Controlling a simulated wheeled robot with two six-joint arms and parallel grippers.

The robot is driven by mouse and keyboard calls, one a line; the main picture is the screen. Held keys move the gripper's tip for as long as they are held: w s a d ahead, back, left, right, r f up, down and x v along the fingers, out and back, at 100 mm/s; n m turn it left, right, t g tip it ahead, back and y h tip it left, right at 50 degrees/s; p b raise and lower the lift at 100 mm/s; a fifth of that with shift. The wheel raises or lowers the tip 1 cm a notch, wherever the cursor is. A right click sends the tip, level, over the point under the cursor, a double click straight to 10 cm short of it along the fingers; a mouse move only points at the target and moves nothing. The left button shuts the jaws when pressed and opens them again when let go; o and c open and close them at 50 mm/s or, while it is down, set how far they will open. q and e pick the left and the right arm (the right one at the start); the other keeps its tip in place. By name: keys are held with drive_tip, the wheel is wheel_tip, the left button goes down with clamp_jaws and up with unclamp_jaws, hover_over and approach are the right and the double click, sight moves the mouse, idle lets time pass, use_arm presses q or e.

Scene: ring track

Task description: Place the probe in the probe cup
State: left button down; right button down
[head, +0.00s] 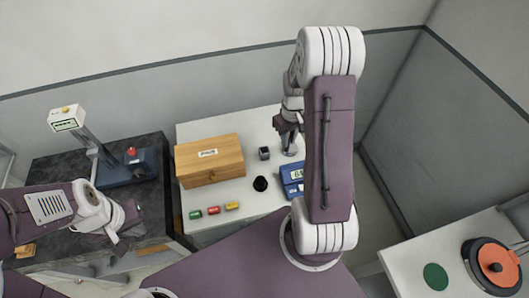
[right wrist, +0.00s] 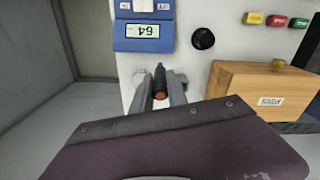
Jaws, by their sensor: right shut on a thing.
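My right gripper (right wrist: 161,85) is shut on the probe, a dark rod with a copper-coloured end (right wrist: 160,82), which shows between its fingers in the right wrist view. In the head view my right gripper (head: 288,128) is over the back right of the white table, and the probe is hard to make out. A black round cup (head: 260,184) stands on the table between the wooden box and the blue meter; it also shows in the right wrist view (right wrist: 203,39), apart from the gripper. My left gripper (head: 116,234) is at the far left; its jaws are unclear.
The blue meter (head: 292,178) stands right of the cup. Green, red and yellow pieces (head: 213,210) lie in front. A dark bench (head: 60,175) with a blue-based instrument is at left.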

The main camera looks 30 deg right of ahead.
drive_tip(key=w+a+f+p, duration=0.1)
drive_tip(key=w+f, duration=0.2)
drive_tip(key=w+a+f+p, duration=0.1)
drive_tip(key=w+f, duration=0.2)
drive_tip(key=f, duration=0.1)
drive_tip(key=w+a+f+p, duration=0.2)
drive_tip(key=w+f, duration=0.1)
drive_tip(key=shift+w+a+f, duration=0.1)
drive_tip(key=shift+w+f, duration=0.05)
drive_tip(key=shift+f, duration=0.15)
drive_tip(key=c, duration=1.5)
unclamp_jaws()
drive_tip(key=shift+c, duration=0.2)
drive_tip(key=shift+o, duration=1.2)
